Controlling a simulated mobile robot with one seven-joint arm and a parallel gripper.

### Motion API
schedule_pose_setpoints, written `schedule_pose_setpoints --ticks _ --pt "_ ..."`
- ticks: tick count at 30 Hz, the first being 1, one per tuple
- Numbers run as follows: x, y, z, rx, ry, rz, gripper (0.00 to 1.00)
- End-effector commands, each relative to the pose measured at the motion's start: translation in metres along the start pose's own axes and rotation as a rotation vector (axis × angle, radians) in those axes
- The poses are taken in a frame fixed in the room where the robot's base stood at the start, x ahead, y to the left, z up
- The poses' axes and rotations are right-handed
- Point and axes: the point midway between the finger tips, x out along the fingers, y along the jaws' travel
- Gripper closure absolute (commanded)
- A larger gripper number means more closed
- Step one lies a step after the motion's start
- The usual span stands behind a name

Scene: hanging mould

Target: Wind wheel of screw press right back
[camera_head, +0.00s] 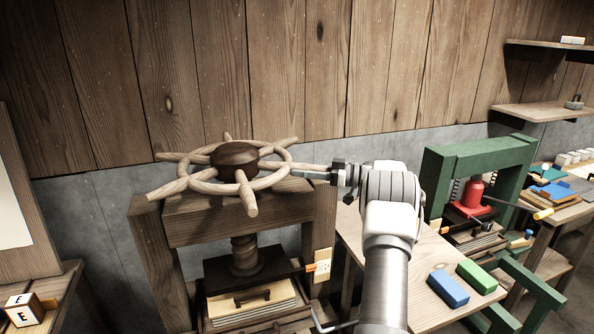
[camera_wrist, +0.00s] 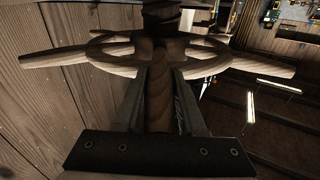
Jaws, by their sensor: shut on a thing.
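The wooden wheel (camera_head: 274,181) of the screw press has several spoke handles and a dark hub (camera_head: 235,158). It sits on top of the brown wooden press frame (camera_head: 210,222). The screw (camera_head: 243,254) below carries a dark pressing plate (camera_head: 253,267) above a stack of boards (camera_head: 252,301). My gripper (camera_head: 318,174) is at the wheel's right side, shut on the spoke handle that points right. In the wrist view my gripper (camera_wrist: 158,92) has a finger on each side of this spoke (camera_wrist: 158,105), and the wheel rim (camera_wrist: 110,50) lies beyond. The fingertips are small and partly hidden in the head view.
A wooden table (camera_head: 425,262) with a blue block (camera_head: 448,288) and a green block (camera_head: 477,276) stands right of the press. A green frame (camera_head: 478,158) with a red jack (camera_head: 471,195) is farther right. A plank wall (camera_head: 290,70) rises close behind the wheel.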

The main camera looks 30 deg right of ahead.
Motion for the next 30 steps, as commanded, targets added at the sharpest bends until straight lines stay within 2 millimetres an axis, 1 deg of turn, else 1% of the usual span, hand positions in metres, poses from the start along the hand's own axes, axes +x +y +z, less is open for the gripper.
schedule_pose_setpoints --ticks 1,8,20,21,25,26,30 --pt "-0.0034 0.0008 0.0167 0.023 -0.020 -0.001 1.00" --pt "-0.0071 0.0023 0.0173 0.025 -0.022 -0.009 1.00" --pt "-0.0075 0.0023 0.0174 0.025 -0.022 -0.011 1.00" --pt "-0.0075 0.0023 0.0174 0.024 -0.022 -0.011 0.57" --pt "-0.0072 0.0023 0.0146 0.020 -0.018 -0.012 0.34" --pt "-0.0070 0.0023 0.0138 0.019 -0.018 -0.012 0.31" --pt "-0.0067 0.0021 0.0112 0.016 -0.015 -0.013 0.31"
